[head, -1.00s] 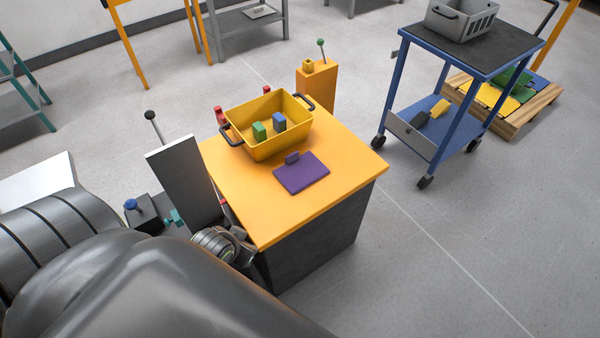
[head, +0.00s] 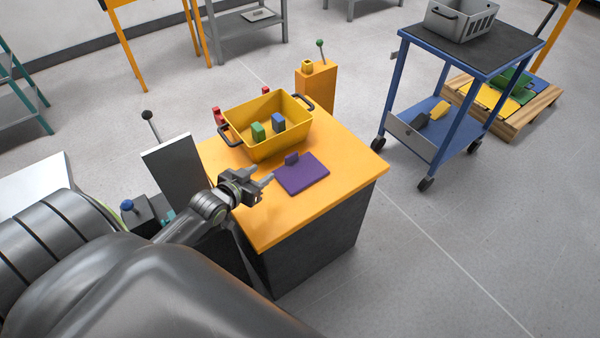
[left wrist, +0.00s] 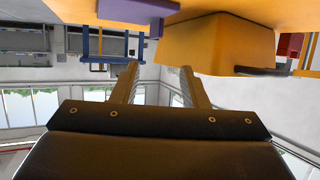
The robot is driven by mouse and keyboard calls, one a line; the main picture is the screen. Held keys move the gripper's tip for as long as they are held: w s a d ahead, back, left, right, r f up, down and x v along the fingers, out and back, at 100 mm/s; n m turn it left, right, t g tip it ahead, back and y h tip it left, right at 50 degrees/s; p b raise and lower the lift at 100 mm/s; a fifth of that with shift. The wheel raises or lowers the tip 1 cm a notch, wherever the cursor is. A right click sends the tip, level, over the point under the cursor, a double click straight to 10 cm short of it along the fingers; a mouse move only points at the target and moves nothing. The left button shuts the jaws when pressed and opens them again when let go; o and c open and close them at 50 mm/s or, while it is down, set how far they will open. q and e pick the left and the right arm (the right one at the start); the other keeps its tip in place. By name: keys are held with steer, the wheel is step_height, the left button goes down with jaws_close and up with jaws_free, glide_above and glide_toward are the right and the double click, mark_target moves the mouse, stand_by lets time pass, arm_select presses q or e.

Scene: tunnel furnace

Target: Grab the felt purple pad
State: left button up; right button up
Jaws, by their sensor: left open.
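The purple pad (head: 307,178) lies flat on the orange table top (head: 268,228), with a small upright purple handle (head: 291,158) near its far left edge. The pad also shows at the top of the left wrist view (left wrist: 103,13), which looks upside down. My left gripper (head: 261,188) is open and empty just left of the pad, above the table and apart from the pad. In the left wrist view its two fingers (left wrist: 158,72) are spread with nothing between them. My right gripper is not in view.
A yellow bin (head: 262,150) with green and blue blocks stands just behind the pad; it also shows in the left wrist view (left wrist: 225,45). A grey panel (head: 170,160) stands left of the table. A blue cart (head: 430,60) stands right, with clear floor between.

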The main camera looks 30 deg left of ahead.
arm_select(q)
steer(key=b, duration=0.1)
glide_toward(287, 158)
steer(key=shift+a+x, duration=0.25)
steer(key=shift+x, duration=1.7)
steer(key=b+x, duration=0.1)
steer(key=x, duration=0.3)
steer(key=shift+d+f, duration=0.1)
steer(key=shift+d, duration=0.05)
steer(key=shift+w+f, duration=0.1)
steer(key=shift+w, duration=0.25)
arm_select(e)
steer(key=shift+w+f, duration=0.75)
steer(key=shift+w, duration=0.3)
arm_select(q)
jaws_close()
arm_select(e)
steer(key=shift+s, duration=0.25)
